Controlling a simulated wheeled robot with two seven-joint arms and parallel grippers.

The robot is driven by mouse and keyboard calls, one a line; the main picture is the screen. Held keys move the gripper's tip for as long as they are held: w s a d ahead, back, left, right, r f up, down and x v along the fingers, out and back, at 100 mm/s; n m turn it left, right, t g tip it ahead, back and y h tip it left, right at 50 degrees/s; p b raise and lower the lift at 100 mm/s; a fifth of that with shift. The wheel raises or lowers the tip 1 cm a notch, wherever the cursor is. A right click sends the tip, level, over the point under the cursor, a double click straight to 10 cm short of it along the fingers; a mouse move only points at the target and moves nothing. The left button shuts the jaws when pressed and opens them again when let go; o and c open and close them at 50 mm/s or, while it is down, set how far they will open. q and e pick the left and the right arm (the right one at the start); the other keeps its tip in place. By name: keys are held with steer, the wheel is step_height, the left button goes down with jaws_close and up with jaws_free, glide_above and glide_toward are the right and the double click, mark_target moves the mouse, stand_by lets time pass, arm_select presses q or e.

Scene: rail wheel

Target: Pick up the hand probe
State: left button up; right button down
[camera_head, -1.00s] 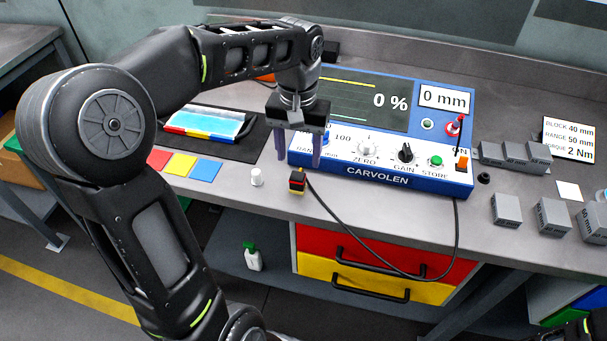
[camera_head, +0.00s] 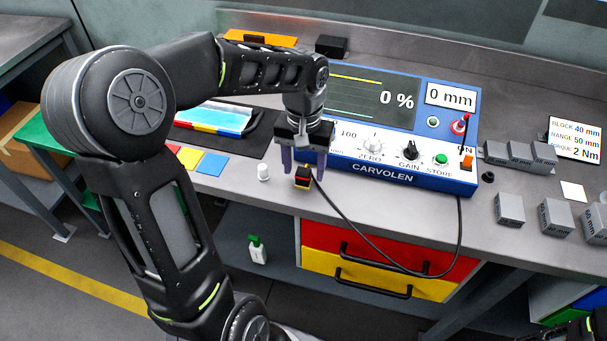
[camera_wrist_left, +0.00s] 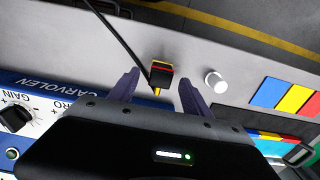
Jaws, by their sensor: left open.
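The hand probe (camera_head: 303,177) is a small black block with a red and yellow band and a black cable. It stands on the bench in front of the blue CARVOLEN unit (camera_head: 385,176). My left gripper (camera_head: 304,168) points down just above and behind the probe, open and empty. In the left wrist view the probe (camera_wrist_left: 161,75) lies ahead of the gap between the two purple fingers (camera_wrist_left: 158,92), with no visible contact. My right gripper cannot be made out; only a dark arm part shows at the lower right corner.
A small white cylinder (camera_head: 263,171) stands left of the probe. Colour cards (camera_head: 211,163) and a dark mat (camera_head: 245,146) lie further left. Several grey blocks (camera_head: 509,208) stand at the right. The probe's cable (camera_head: 350,225) hangs over the bench's front edge, before the red drawer (camera_head: 320,237).

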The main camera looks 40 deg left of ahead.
arm_select(q)
steer(key=shift+f, duration=1.25)
steer(key=shift+c, duration=0.3)
jaws_close()
